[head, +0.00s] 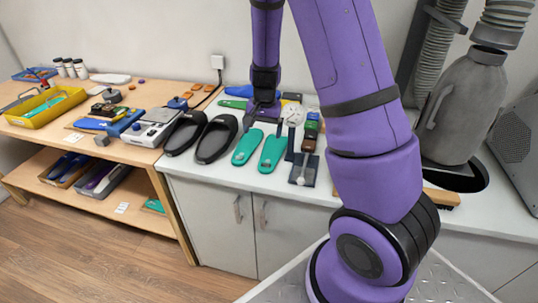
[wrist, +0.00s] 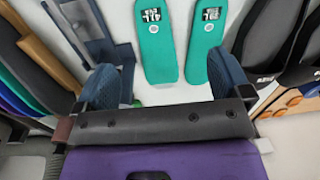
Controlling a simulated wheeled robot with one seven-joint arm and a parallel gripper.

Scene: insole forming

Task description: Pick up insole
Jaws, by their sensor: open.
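Two teal insoles lie side by side on the white counter, the left insole (head: 247,147) and the right insole (head: 272,153). In the wrist view they show as one insole (wrist: 156,45) and another insole (wrist: 206,42), both with dark printed labels. My gripper (head: 263,112) hangs over the counter on the wall side of the insoles. In the wrist view my gripper (wrist: 168,82) is open and empty, its blue-padded fingers spread wide. I cannot tell the exact height of the fingers above the counter.
Black sandals (head: 216,139) lie left of the insoles. A dark tool on a plate (head: 303,170) and coloured blocks (head: 310,131) lie to the right. A wooden bench (head: 55,130) with a yellow tray (head: 45,107) stands left. A grey canister (head: 458,110) stands right.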

